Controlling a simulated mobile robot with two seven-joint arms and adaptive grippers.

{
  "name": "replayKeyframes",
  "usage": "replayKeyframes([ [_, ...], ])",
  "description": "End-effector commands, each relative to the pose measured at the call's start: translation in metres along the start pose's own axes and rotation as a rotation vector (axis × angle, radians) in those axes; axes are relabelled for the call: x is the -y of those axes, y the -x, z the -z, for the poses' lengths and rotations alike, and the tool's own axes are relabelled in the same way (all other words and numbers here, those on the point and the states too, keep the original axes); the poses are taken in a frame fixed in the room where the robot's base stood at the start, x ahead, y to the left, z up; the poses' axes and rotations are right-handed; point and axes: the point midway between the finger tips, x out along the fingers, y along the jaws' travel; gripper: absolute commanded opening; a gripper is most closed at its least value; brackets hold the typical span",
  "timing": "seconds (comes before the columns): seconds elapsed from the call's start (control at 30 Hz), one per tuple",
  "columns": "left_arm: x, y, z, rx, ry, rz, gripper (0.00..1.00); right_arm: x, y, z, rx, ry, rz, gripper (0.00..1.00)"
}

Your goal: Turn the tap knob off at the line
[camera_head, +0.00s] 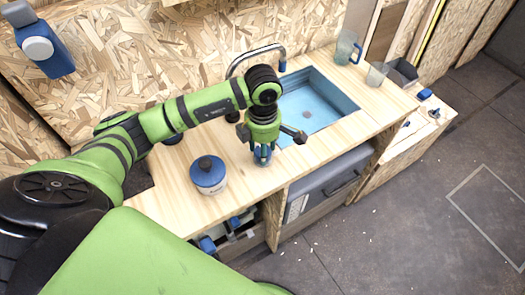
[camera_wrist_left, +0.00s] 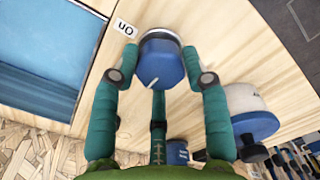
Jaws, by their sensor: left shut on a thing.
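The tap knob (camera_wrist_left: 160,62) is blue with a pale rim and a short white mark on its face, in the left wrist view. A second small white label (camera_wrist_left: 126,28) lies beside the knob, with no readable word. My left gripper (camera_wrist_left: 160,58) has its fingers on either side of the knob and is shut on it. In the head view my left gripper (camera_head: 263,150) reaches down onto the knob at the counter's front and hides most of it. My right gripper is not in view.
A blue sink (camera_head: 318,105) with a curved tap (camera_head: 257,52) lies behind the knob. A blue-lidded white jar (camera_head: 208,176) stands left of it. A jug (camera_head: 345,47) and a cup (camera_head: 376,75) stand at the back right. The floor at right is open.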

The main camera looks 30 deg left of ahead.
Motion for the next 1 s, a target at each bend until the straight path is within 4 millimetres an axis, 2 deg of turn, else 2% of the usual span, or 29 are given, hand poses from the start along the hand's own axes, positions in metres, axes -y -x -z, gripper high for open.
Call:
replayKeyframes([
  [0.07, 0.001, -0.002, -0.002, 0.005, 0.036, 0.001, 0.13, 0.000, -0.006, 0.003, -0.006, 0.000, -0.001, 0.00],
  [0.4, 0.002, 0.000, -0.002, 0.006, 0.059, 0.004, 0.13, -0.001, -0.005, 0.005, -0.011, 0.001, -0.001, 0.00],
  [0.43, 0.002, 0.000, -0.002, 0.006, 0.058, 0.004, 0.54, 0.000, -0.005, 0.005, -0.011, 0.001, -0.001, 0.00],
  [0.47, 0.002, 0.000, -0.002, 0.006, 0.058, 0.004, 0.66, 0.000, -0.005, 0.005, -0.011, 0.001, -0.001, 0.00],
  [0.5, 0.002, 0.000, -0.002, 0.005, 0.058, 0.003, 0.69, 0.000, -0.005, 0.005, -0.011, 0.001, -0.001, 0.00],
  [0.83, 0.001, 0.001, -0.001, 0.003, 0.058, 0.001, 0.69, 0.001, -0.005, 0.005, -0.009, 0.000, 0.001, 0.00],
  [1.0, -0.001, 0.018, -0.002, 0.006, 0.059, -0.001, 0.69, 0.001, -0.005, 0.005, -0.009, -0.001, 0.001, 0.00],
])
